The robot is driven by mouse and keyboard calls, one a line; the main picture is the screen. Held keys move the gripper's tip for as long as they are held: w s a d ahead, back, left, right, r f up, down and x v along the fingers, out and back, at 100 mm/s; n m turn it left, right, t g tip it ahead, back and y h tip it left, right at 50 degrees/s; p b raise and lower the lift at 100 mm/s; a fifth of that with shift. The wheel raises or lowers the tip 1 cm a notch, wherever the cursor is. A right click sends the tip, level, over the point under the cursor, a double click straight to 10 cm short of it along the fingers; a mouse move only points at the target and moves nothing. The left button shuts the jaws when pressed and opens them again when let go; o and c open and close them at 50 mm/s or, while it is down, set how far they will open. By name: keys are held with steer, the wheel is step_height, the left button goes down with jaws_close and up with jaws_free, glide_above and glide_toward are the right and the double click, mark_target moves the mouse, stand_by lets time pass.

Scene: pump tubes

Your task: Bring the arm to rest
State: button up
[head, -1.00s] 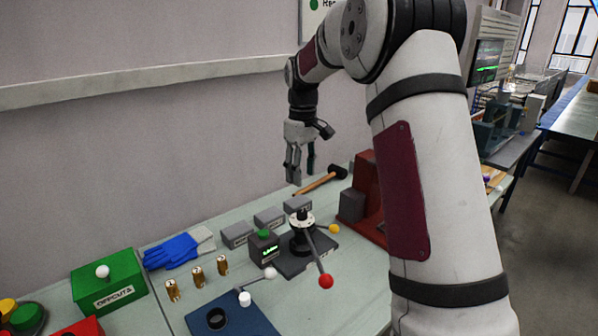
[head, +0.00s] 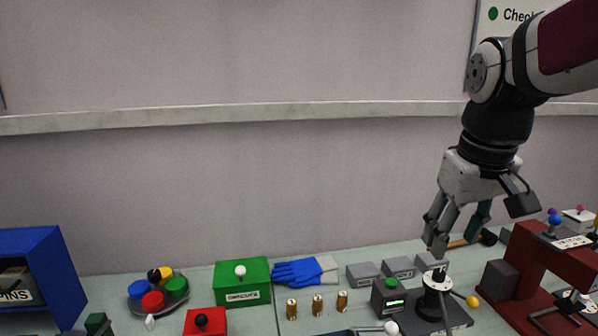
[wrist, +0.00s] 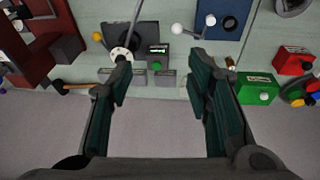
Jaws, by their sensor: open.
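My gripper (head: 457,228) hangs from my arm on the right side of the head view, fingers pointing down above the bench. It is open, and in the wrist view its two dark green finger pads (wrist: 165,90) stand wide apart with nothing between them. Below it in the head view is a black device with a pale round top (head: 436,282) on a dark base plate. A small dark box with a green button and lit display (head: 390,296) stands beside that device.
A hammer (head: 488,238) lies behind the gripper. A dark red press-like stand (head: 532,262) is at right. Grey blocks (head: 398,266), brass cylinders (head: 317,304), a blue glove (head: 297,272), a green box (head: 242,283) and a red box (head: 204,321) line the bench.

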steer(key=s+a+f+m+t, duration=0.1)
steer(key=s+a+f, duration=0.1)
steer(key=s, duration=0.5)
steer(key=s+a+f+t, duration=0.1)
steer(key=s+a+f, duration=0.1)
steer(key=s, duration=0.6)
steer(key=shift+a+m+y, duration=0.15)
steer(key=shift+m+y, duration=0.25)
